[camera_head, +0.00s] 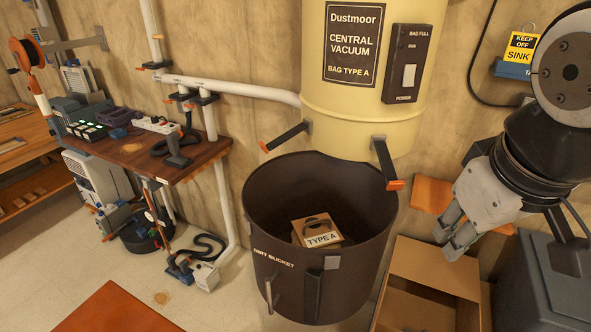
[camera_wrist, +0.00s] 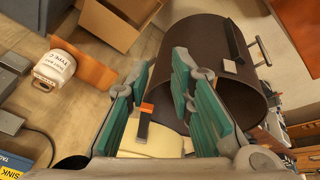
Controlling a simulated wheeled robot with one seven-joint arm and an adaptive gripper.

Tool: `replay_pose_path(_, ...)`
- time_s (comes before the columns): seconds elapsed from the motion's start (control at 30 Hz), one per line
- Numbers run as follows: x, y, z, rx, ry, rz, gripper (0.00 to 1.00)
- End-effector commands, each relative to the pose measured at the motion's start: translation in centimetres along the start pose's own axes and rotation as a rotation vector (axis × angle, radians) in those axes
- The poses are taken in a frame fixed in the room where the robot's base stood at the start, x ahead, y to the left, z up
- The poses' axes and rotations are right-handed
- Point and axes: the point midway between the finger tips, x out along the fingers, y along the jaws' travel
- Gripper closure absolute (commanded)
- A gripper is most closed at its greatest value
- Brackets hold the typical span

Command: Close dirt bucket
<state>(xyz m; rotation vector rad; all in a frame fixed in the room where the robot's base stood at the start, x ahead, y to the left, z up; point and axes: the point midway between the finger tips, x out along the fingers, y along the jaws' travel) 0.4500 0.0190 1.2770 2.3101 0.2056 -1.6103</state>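The dirt bucket (camera_head: 285,270) is a dark brown round tub with its top open. It sits below the cream central vacuum (camera_head: 345,110), and a "TYPE A" box (camera_head: 322,238) lies inside it. Two dark latch levers with orange tips, the left one (camera_head: 286,137) and the right one (camera_head: 384,160), stick out from the vacuum's lower end. My gripper (camera_head: 450,238) hangs right of the bucket, apart from it. In the wrist view my gripper (camera_wrist: 160,68) has its teal fingers apart with nothing between them. The bucket (camera_wrist: 205,65) and an orange-tipped lever (camera_wrist: 143,125) show beyond.
An open cardboard box (camera_head: 425,300) stands on the floor right of the bucket. An orange shelf (camera_wrist: 88,70) with a "TYPE C" container (camera_wrist: 54,68) is nearby. A cluttered workbench (camera_head: 150,155) is at left. An orange-brown surface (camera_head: 118,312) is at the front; floor shows left of the bucket.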

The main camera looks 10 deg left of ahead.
Motion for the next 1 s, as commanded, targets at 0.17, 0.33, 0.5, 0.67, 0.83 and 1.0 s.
replay_pose_path(0.17, 1.6, -2.8, -3.3, -0.366, -0.116, 0.040, 1.00)
replay_pose_path(0.33, 3.7, -6.6, -6.2, -0.714, -0.200, 0.087, 1.00)
replay_pose_path(0.5, 6.2, -12.1, -8.5, -1.067, -0.265, 0.144, 1.00)
replay_pose_path(0.67, 8.8, -18.5, -9.5, -1.403, -0.314, 0.207, 1.00)
replay_pose_path(0.83, 11.8, -26.3, -9.0, -1.760, -0.352, 0.288, 1.00)
replay_pose_path(1.0, 14.5, -33.4, -7.0, -2.061, -0.371, 0.371, 1.00)
